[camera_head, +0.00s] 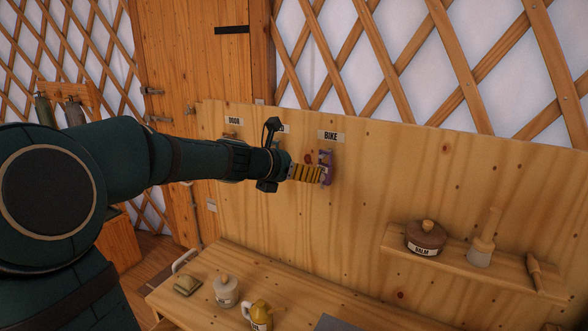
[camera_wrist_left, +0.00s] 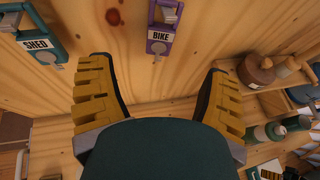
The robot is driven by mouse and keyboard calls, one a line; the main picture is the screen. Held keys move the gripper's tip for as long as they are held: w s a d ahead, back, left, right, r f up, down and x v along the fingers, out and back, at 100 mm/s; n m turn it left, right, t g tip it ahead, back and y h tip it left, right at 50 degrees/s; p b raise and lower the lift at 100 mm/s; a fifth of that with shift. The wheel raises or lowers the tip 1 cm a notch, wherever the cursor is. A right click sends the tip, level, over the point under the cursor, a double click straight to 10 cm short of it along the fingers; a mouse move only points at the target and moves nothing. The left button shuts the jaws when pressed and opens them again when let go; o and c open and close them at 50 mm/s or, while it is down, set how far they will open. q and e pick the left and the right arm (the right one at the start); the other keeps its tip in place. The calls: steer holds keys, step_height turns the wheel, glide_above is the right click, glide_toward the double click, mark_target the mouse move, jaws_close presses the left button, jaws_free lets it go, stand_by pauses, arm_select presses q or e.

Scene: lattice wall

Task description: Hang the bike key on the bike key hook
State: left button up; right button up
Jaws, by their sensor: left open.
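The bike key is a purple tag labelled BIKE (camera_wrist_left: 161,33) with a small grey key end below. In the left wrist view it is at top centre, against the wooden board at what looks like the bike hook (camera_wrist_left: 167,12). In the head view the purple tag (camera_head: 327,160) shows beneath the BIKE sign (camera_head: 330,136). My left gripper (camera_head: 318,175) is in front of the board near the tag. In the left wrist view its yellow fingers (camera_wrist_left: 156,66) are spread wide, with nothing between them and the tag beyond their tips. My right gripper is not in view.
The DOOR sign (camera_head: 234,121) is further left on the board. A shelf (camera_head: 460,264) with a balm pot (camera_head: 425,238) stands out at right. A bench below holds a yellow jug (camera_head: 258,313) and jar (camera_head: 226,291).

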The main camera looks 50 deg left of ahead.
mark_target(324, 183)
arm_select(q)
steer(key=b+x, duration=0.1)
steer(key=x, duration=1)
steer(key=shift+s+b, duration=0.1)
steer(key=shift+b, duration=0.25)
steer(key=c, duration=1.3)
steer(key=o, duration=1.4)
steer(key=shift+o, duration=0.4)
steer(key=shift+o, duration=1)
steer(key=shift+s, duration=0.1)
